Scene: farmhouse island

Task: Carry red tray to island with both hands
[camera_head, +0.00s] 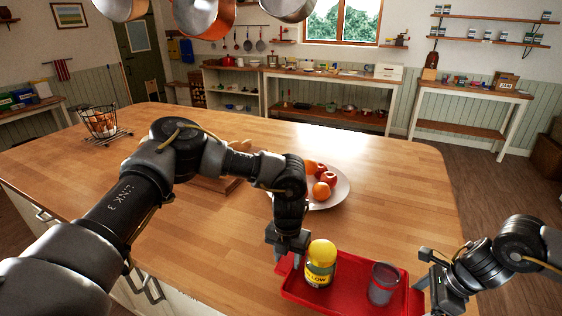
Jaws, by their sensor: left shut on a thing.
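The red tray (345,296) is at the bottom of the head view, over the near part of the wooden island top (400,190); I cannot tell whether it touches the wood. A jar with a yellow lid and label (320,262) stands upright on its left half. A grey, see-through cup (383,283) stands on its right half. My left gripper (284,262) is shut on the tray's left end. My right gripper (428,292) is at the tray's right end; its grip is unclear. The tray's near edge is cut off by the frame.
A plate (340,192) of red and orange fruit sits beyond the tray. A wooden board (215,184) lies partly behind my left arm. A wire basket (101,122) stands at the far left. Pans (205,15) hang overhead. The island's right part is clear.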

